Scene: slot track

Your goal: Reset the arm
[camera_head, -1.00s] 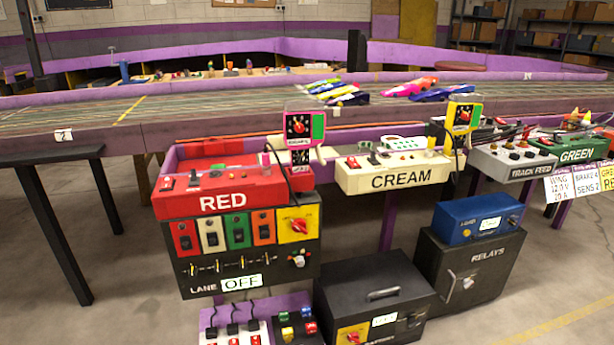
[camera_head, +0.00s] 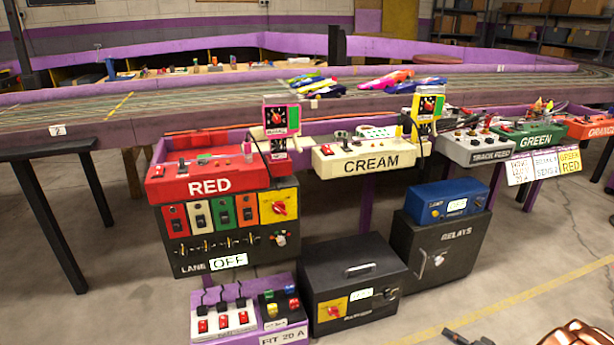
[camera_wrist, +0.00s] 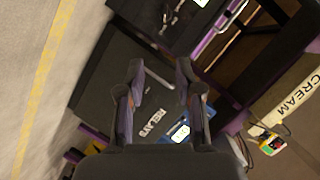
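My gripper (camera_wrist: 160,76) shows in the wrist view with its two dark fingers apart and nothing between them. Beyond them, seen turned on its side, is the black RELAYS box (camera_wrist: 150,108). I cannot tell the exact distance, but the fingers do not visibly touch it. In the head view a dark part (camera_head: 466,338), likely of my gripper, and a copper-coloured part, likely of my arm, show at the bottom right edge. Most of my arm is out of view.
The RED box (camera_head: 215,184) and CREAM box (camera_head: 370,160) sit along the slot track's (camera_head: 180,107) near side. The RELAYS box (camera_head: 438,262) stands below, with a blue box (camera_head: 446,202) on it. Bare floor (camera_head: 545,250) lies at right.

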